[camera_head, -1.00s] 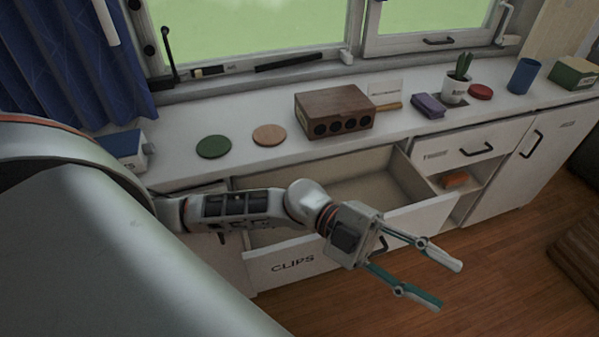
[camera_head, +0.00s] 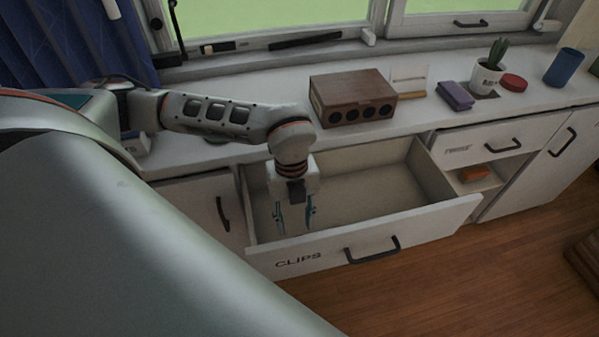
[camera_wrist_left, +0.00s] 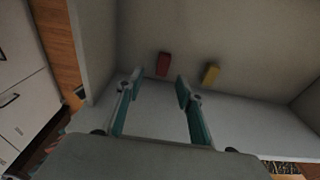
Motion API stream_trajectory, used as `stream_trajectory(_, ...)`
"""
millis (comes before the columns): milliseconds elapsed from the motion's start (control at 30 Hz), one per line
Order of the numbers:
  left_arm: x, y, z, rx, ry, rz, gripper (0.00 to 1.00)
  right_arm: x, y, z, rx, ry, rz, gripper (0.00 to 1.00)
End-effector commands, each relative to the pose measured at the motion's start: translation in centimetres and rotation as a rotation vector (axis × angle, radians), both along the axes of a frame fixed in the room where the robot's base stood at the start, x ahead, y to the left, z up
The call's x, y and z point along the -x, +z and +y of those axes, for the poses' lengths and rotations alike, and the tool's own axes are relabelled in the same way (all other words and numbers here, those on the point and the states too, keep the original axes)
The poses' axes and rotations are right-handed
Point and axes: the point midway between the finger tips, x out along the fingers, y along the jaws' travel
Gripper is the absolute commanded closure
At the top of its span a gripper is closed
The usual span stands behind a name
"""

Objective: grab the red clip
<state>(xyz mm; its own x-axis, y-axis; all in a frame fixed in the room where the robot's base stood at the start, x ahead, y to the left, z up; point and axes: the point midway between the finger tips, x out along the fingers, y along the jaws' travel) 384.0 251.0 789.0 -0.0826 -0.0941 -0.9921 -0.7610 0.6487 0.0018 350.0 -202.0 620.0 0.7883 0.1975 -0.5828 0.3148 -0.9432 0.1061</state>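The red clip (camera_wrist_left: 163,64) lies on the drawer floor in the left wrist view, just beyond and between my fingertips. A yellow clip (camera_wrist_left: 211,74) lies to its right. My left gripper (camera_head: 294,224) points down into the open drawer marked CLIPS (camera_head: 360,185), near its left end. It is open, its two fingers apart with nothing between them, as the left wrist view (camera_wrist_left: 155,88) also shows. I cannot make out the clips in the head view, where the gripper and the drawer front are in the way. My right gripper is not in view.
The drawer front (camera_head: 420,225) and side walls surround my gripper. On the counter stand a brown box with round holes (camera_head: 350,98), a purple stack (camera_head: 455,95), a potted cactus (camera_head: 487,75), a red disc (camera_head: 514,82) and a blue cup (camera_head: 563,67). An orange block (camera_head: 474,173) sits in an open shelf.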

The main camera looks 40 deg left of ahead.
Motion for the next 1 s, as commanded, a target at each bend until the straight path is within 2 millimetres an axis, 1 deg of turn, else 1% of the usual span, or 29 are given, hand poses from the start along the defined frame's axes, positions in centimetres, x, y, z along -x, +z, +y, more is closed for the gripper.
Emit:
stream_trajectory(200, 0.3, -2.3, -0.4, -0.005, 0.001, -0.002, 0.62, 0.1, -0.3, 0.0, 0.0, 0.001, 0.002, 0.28)
stream_trajectory(367, 0.3, -3.3, -0.6, -0.003, 0.0, -0.004, 0.62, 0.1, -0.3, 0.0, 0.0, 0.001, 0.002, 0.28)
stream_trajectory(433, 0.3, -4.0, -0.9, -0.003, -0.001, -0.003, 0.62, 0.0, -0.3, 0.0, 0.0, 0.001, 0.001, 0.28)
stream_trajectory(600, 0.3, -6.5, -1.4, -0.004, 0.0, -0.002, 0.62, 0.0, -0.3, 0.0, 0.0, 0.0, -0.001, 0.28)
stream_trajectory(700, 0.4, -7.6, -1.5, -0.003, 0.0, -0.001, 0.62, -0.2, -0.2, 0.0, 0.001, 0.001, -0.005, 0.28)
stream_trajectory(933, 0.4, -7.8, -1.5, -0.003, -0.001, -0.004, 0.62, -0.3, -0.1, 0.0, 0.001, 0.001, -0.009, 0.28)
stream_trajectory(967, 0.4, -7.8, -1.5, -0.003, -0.001, -0.004, 0.65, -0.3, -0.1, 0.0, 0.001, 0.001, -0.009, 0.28)
stream_trajectory(1000, 0.4, -7.8, -1.5, -0.003, -0.001, -0.004, 0.76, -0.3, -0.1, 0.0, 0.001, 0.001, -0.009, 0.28)
